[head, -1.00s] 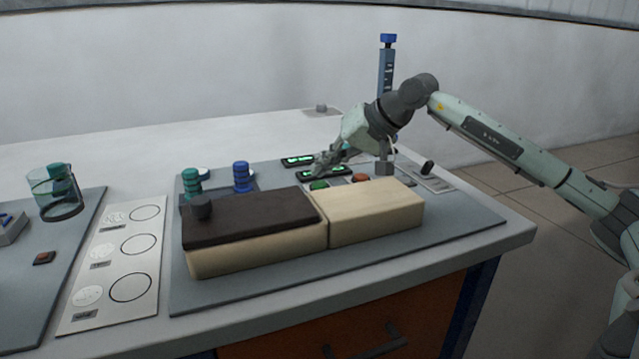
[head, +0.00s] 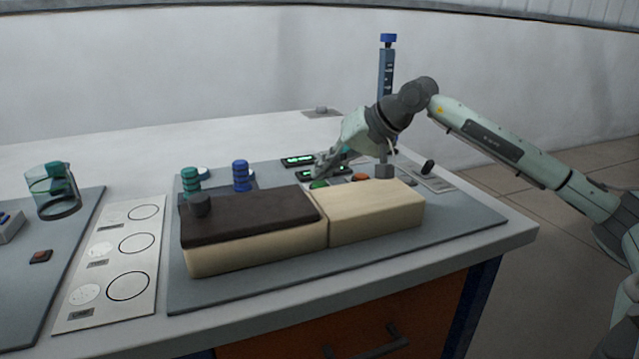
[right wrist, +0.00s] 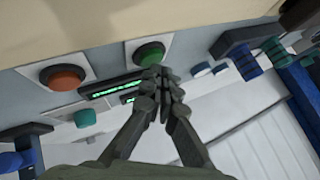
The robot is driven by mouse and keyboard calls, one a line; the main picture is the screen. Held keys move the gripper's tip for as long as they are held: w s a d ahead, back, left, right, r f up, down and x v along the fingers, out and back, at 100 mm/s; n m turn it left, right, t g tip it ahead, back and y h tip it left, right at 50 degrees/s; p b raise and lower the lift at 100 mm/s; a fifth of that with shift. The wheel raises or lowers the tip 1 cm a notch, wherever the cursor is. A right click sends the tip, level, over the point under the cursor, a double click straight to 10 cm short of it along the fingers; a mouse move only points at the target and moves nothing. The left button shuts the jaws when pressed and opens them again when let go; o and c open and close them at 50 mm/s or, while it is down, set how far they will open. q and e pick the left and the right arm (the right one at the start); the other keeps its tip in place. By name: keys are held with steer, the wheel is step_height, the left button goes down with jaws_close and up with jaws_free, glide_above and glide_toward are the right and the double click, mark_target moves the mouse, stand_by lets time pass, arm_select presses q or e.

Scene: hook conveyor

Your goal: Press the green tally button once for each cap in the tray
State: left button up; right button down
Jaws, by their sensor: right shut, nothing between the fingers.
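The green button (head: 319,184) sits on the panel behind the cream block. It also shows in the right wrist view, on a white plate (right wrist: 150,53). My right gripper (head: 318,174) is shut and empty, with its fingertips just above and behind the green button; contact is not clear. In the right wrist view the fingertips (right wrist: 160,76) lie just beside the button. A stack of teal caps (head: 191,182) and a stack of blue caps (head: 241,176) stand at a dark tray (head: 217,183). The brown-topped block partly hides the tray, so its contents are not fully visible. My left gripper is out of view.
A brown-topped block (head: 250,218) and a cream block (head: 375,211) stand in front of the panel. Lit displays (head: 298,160) lie behind the green button. A red-orange button (right wrist: 63,77) is beside it. A glass beaker (head: 54,203) stands at left.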

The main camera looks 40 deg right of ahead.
mark_target(323, 184)
steer(key=shift+f+b, duration=0.45)
steer(key=shift+f, duration=0.1)
stand_by(0.5)
steer(key=shift+r+p, duration=0.65)
steer(key=shift+r, duration=0.25)
step_height(323, 184, up, 5)
steer(key=p, duration=0.4)
stand_by(0.6)
